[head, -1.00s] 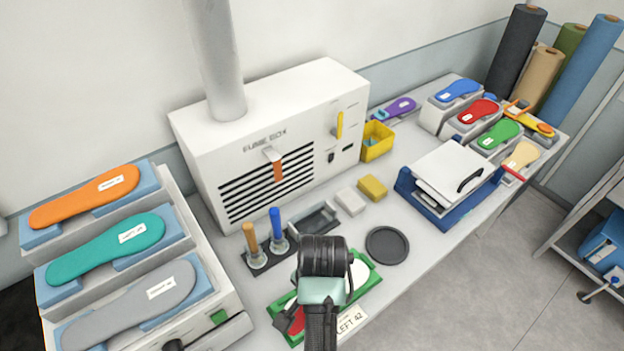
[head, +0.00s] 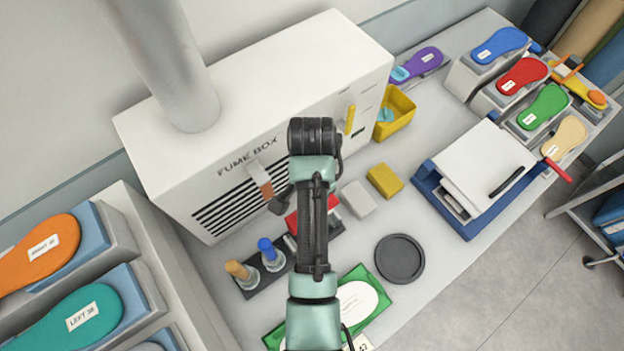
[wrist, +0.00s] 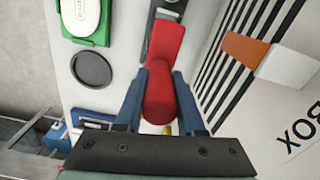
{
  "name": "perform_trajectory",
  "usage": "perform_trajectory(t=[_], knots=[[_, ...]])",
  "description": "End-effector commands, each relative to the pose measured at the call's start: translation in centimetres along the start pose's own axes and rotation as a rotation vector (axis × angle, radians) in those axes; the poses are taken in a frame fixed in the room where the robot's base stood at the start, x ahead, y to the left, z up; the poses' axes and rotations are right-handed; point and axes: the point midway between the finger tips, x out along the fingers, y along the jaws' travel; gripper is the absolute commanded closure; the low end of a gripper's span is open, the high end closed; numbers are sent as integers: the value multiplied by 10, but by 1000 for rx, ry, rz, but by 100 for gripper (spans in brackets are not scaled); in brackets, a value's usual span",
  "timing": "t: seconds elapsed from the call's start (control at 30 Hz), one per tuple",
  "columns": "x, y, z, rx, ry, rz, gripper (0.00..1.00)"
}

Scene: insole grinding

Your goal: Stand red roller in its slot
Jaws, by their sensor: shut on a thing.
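The red roller (wrist: 165,48) is held between the two blue-grey fingers of my gripper (wrist: 158,88) in the wrist view. In the head view the red roller (head: 303,214) shows only in part beside my arm, which hides most of the gripper. It appears above the far end of the dark roller rack (head: 262,286), in front of the fume box. I cannot tell whether it touches the rack. The red roller's slot is hidden by my arm.
The fume box (head: 250,110) stands close behind, its orange-tipped handle (head: 262,178) jutting out. White (head: 356,198) and yellow (head: 385,180) blocks, a black disc (head: 399,258) and a green tray (head: 375,325) with a white insole lie near the rack. Shoe-form shelves stand at left.

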Motion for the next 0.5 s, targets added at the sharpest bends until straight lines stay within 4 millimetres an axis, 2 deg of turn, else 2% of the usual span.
perform_trajectory(t=[0.5], knots=[[56,0,0,0,0,-1,100]])
